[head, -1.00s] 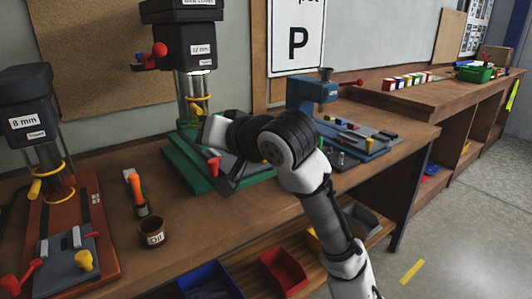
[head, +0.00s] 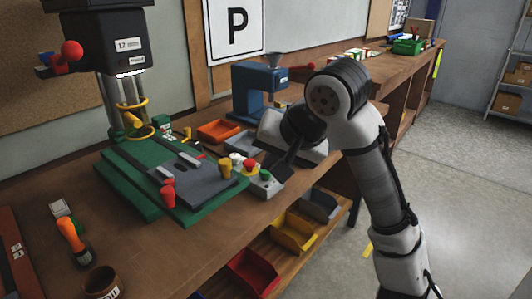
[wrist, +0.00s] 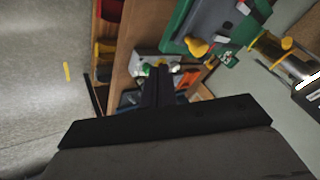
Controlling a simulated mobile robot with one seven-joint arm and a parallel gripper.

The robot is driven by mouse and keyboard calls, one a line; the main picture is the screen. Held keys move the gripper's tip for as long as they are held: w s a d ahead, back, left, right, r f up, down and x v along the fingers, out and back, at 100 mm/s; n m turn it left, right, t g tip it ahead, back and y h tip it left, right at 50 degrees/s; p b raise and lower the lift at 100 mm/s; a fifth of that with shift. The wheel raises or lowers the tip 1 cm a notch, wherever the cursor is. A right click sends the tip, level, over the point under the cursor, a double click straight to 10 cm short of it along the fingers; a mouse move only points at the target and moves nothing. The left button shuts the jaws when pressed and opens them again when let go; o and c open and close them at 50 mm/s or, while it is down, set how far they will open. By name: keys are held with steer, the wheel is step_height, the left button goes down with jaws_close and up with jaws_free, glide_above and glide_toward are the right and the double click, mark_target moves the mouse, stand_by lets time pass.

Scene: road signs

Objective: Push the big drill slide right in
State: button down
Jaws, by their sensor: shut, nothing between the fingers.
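The big drill (head: 130,45), labelled 12, stands at the left in the head view on a green base (head: 122,192). Its grey slide (head: 205,190) lies on that base, with a red handle (head: 168,194) at the front and a yellow knob (head: 226,168) at its right. My gripper (head: 268,184) is shut and empty, pointing down to the right of the slide, apart from it, by a grey button box (head: 262,188). In the wrist view its fingers (wrist: 158,72) are together; the yellow knob (wrist: 197,46) and green base (wrist: 180,27) show above right.
A blue machine (head: 252,92) stands behind my gripper. An orange tray (head: 218,131) lies behind the slide. Red (head: 252,272) and yellow (head: 293,236) bins sit below the bench edge.

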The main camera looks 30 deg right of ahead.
mark_target(234, 177)
steer(key=w+a+f, duration=0.1)
steer(key=w, duration=0.1)
steer(key=w+a+f+p, duration=0.1)
steer(key=w+f, duration=0.1)
steer(key=w+a+f, duration=0.1)
steer(key=w+f, duration=0.1)
steer(key=shift+w+a+f+p, duration=0.15)
steer(key=shift+w+a+p, duration=0.15)
steer(key=shift+w, duration=0.1)
steer(key=shift+w, duration=0.1)
